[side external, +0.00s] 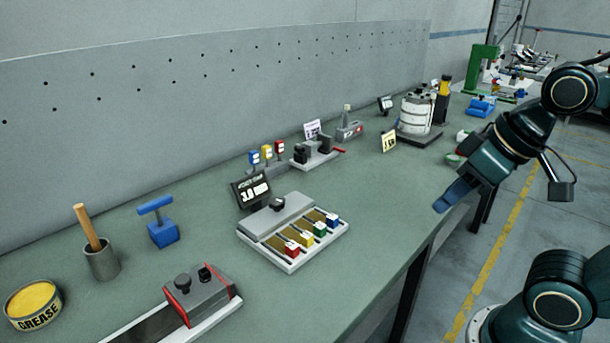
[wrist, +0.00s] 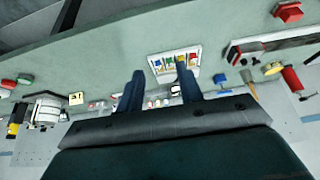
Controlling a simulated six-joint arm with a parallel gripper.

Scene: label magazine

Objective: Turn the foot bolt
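I cannot make out a foot bolt in either view. A pale grey device (side external: 290,230) sits mid-bench in the side view, with a row of red, yellow, green and blue blocks along its front and a dark knob on top. A small display (side external: 251,189) stands behind it. The same device shows in the wrist view (wrist: 152,62), beyond my fingertips. My gripper (side external: 442,206) hangs near the bench's front edge, right of the device and apart from it. In the wrist view my gripper (wrist: 159,70) has its two blue fingers spread with nothing held between them.
Left on the bench are a grease tin (side external: 34,304), a cup with a wooden handle (side external: 100,262), a blue T-handled block (side external: 162,233) and a grey clamp on a rail (side external: 202,295). A white cylinder (side external: 415,117) stands at the right. Bench (side external: 365,215) between device and gripper is clear.

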